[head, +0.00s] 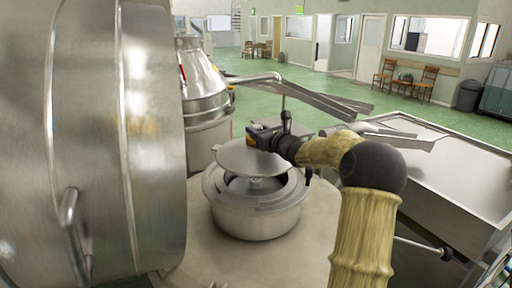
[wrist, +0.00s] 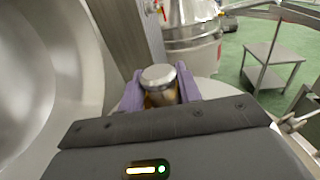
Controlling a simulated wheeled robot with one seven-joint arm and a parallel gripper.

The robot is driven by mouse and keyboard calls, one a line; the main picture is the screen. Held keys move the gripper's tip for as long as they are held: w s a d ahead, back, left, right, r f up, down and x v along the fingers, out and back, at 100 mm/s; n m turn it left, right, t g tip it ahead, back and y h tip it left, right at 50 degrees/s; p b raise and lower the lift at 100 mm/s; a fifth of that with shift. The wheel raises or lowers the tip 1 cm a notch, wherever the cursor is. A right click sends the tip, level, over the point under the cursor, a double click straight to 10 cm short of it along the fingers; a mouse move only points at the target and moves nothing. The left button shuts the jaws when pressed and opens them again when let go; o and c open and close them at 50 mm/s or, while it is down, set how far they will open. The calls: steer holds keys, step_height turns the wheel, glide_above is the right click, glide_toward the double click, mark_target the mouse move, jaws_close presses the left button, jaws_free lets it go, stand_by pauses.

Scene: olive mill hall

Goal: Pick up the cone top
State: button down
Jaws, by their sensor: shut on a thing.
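My gripper (head: 259,138) is above a round steel pot (head: 257,220). In the wrist view its two purple fingers (wrist: 160,92) are shut on a metal knob with a flat round top (wrist: 158,75). In the head view a thin pale metal disc lies just under the gripper, over the back of the pot's opening; this looks like the cone top (head: 246,160), with the knob as its handle. The disc appears raised above the pot's stepped rim. A small round hub shows inside the pot. The gripper hides where the knob meets the disc.
A large steel drum (head: 95,130) stands close on the left. A conical steel vessel (head: 205,85) stands behind it. A wide steel trough (head: 450,165) fills the right. Open green floor (head: 330,92) lies beyond, with chairs by the far wall.

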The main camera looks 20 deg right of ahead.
steer(key=shift+a+r, duration=0.25)
steer(key=shift+r, duration=0.85)
